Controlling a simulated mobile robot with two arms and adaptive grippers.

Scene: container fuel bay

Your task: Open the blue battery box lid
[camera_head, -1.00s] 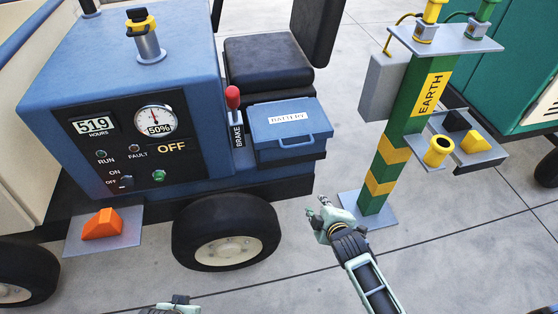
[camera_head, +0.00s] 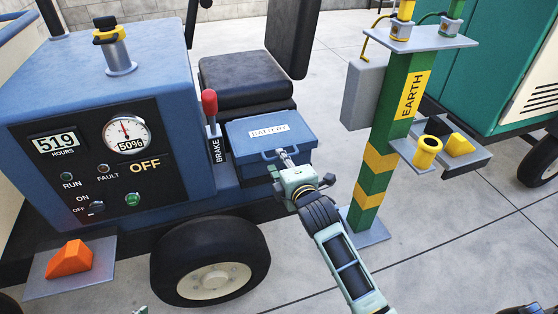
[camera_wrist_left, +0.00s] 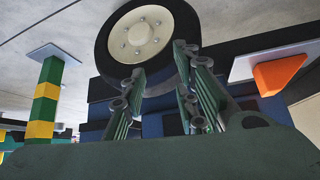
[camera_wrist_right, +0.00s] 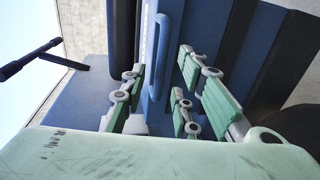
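The blue battery box (camera_head: 262,170) sits beside the seat, its lid (camera_head: 290,124) shut flat with a white BATTERY label. Its blue front handle (camera_head: 268,154) is partly covered by my right gripper (camera_head: 284,157) in the head view. In the right wrist view the handle bar (camera_wrist_right: 166,50) runs between the spread fingers of my right gripper (camera_wrist_right: 160,75), with gaps on both sides. Contact with it does not show.
The red brake lever (camera_head: 210,105) stands just left of the box, and the black seat (camera_head: 246,78) behind it. The green and yellow earth post (camera_head: 378,165) rises to the right of my right arm. A wheel (camera_head: 211,264) is below the box. Floor at lower right is clear.

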